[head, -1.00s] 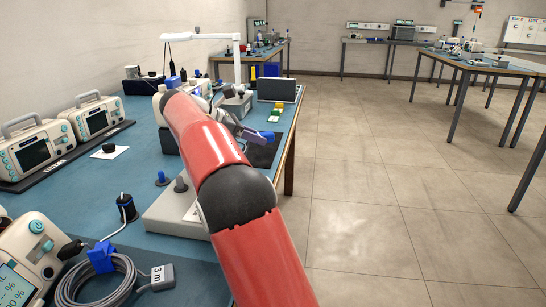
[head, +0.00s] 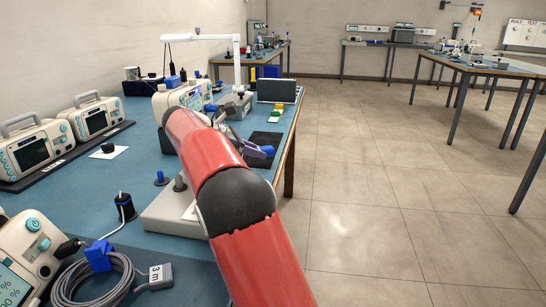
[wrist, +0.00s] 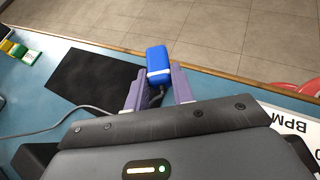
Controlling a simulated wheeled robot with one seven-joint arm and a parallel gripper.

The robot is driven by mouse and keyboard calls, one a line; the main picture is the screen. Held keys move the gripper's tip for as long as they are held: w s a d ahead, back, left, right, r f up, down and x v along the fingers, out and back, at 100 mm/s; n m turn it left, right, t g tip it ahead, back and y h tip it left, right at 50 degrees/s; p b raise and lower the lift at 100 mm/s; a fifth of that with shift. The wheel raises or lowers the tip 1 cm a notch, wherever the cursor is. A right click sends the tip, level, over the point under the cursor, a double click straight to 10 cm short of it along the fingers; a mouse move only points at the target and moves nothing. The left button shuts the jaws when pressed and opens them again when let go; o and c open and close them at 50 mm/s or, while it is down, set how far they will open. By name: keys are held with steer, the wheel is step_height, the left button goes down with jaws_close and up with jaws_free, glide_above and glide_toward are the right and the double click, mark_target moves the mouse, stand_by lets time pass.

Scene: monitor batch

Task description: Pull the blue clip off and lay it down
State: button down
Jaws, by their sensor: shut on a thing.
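The blue clip (wrist: 158,60), with a white band and a grey cable, is between the purple fingers of my gripper (wrist: 157,80) in the wrist view. My gripper is shut on it. In the head view my gripper (head: 259,153) and the clip's blue end (head: 267,150) show right of my red arm, near the table's right edge. A black mat (wrist: 92,77) lies left of the clip in the wrist view. I cannot tell whether the clip touches the table.
The blue table (head: 135,165) holds monitors (head: 95,117) at left. A grey base with a grey peg (head: 180,184) and a blue knob (head: 161,178) stands left of my arm. Green and yellow blocks (head: 275,113) sit beyond the mat. A cable coil (head: 115,280) lies in front. Open floor is right.

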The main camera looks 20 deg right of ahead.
steer(key=shift+f, duration=0.85)
steer(key=c, duration=1.1)
jaws_free()
steer(key=shift+a, duration=0.15)
steer(key=p+v, duration=0.1)
steer(key=v, duration=0.6)
steer(key=shift+a+r, duration=0.15)
steer(key=shift+a, duration=0.05)
